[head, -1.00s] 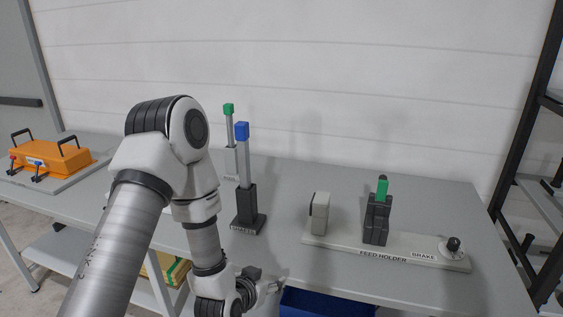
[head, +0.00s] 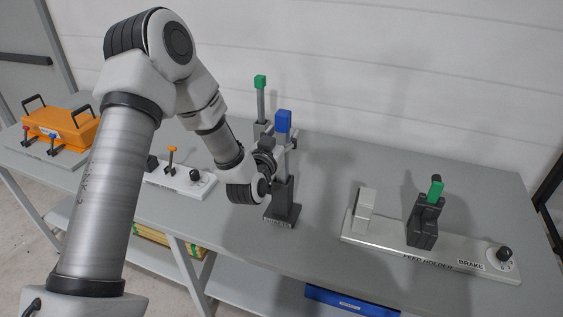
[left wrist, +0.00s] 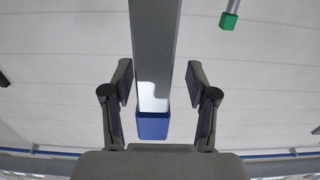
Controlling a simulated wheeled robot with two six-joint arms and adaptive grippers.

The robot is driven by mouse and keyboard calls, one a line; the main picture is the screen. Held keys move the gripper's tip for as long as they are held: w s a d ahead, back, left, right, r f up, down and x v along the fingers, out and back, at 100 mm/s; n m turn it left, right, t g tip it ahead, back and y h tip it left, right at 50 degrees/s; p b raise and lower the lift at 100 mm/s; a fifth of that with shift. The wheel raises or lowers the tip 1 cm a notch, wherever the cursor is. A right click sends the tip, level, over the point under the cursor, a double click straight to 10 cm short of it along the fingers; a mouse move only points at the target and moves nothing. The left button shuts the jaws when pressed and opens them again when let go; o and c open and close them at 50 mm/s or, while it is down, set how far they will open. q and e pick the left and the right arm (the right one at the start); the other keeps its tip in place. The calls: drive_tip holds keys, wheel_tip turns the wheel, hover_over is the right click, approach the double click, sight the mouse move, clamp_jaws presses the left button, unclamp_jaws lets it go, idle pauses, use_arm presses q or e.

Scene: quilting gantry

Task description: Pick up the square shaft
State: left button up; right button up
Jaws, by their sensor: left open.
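The square shaft (head: 281,160) is a grey bar with a blue cap (head: 283,121), upright in a dark stand (head: 283,203) on the table. My left gripper (head: 279,142) is at its upper part, just below the blue cap. In the left wrist view the grey shaft (left wrist: 153,40) runs between the two fingers of the open left gripper (left wrist: 160,78), with visible gaps on both sides. The blue cap shows near the palm (left wrist: 153,124). The fingers partly hide the shaft in the head view. My right gripper is out of view.
A green-capped shaft (head: 260,98) stands just behind; its cap also shows in the left wrist view (left wrist: 228,21). A feed holder base (head: 385,238) with a brake knob is at right. A switch panel (head: 187,180) and orange case (head: 62,127) are at left.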

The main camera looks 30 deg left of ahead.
use_arm(q)
drive_tip(key=shift+s+d+r, duration=0.15)
drive_tip(key=shift+d+r, duration=0.1)
drive_tip(key=shift+d, duration=0.25)
clamp_jaws()
drive_tip(key=shift+a+f, duration=0.1)
drive_tip(key=shift+a, duration=0.05)
